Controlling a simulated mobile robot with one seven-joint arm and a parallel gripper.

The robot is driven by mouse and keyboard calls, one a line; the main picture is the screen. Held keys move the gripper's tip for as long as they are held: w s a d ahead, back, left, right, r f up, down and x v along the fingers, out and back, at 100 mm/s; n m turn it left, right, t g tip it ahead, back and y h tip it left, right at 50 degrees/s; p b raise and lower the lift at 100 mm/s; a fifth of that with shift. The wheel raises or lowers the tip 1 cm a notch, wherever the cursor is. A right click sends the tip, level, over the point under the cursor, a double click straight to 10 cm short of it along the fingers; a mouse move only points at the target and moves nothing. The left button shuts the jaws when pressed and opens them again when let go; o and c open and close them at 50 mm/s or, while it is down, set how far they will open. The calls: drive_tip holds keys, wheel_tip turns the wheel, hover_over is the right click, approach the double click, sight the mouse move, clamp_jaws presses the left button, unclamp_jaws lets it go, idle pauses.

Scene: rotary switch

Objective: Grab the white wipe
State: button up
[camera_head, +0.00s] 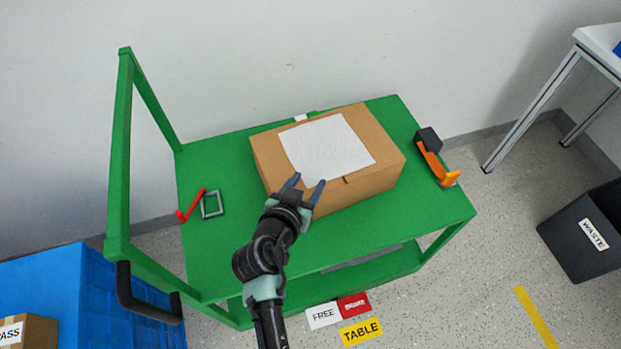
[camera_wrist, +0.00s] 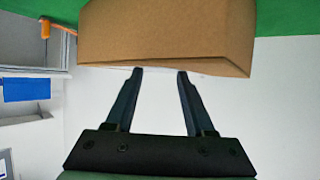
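The white wipe (camera_head: 327,147) lies flat on top of a cardboard box (camera_head: 380,178) on a green cart (camera_head: 222,245). My gripper (camera_head: 309,178) is at the near edge of the box, with its fingertips close to the wipe's near edge in the head view. In the wrist view my gripper (camera_wrist: 160,73) has its two fingers apart, with nothing held between them. The box (camera_wrist: 165,30) appears upside down there, its top edge level with the fingertips. The wipe shows at most as a thin pale sliver there; I cannot tell whether the fingers touch it.
A red part (camera_head: 190,206) and a grey square frame (camera_head: 212,205) lie left on the cart. An orange and black tool (camera_head: 435,162) lies at the right. The cart's green handle frame (camera_head: 120,150) rises at the left. A waste bin (camera_head: 583,237) stands right.

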drive_tip(key=shift+f, duration=0.1)
clamp_jaws()
idle(0.3)
wheel_tip(320, 180, up, 12)
drive_tip(key=p, duration=0.9)
drive_tip(key=shift+p, duration=0.35)
wheel_tip(320, 180, up, 18)
drive_tip(key=p, duration=1.4)
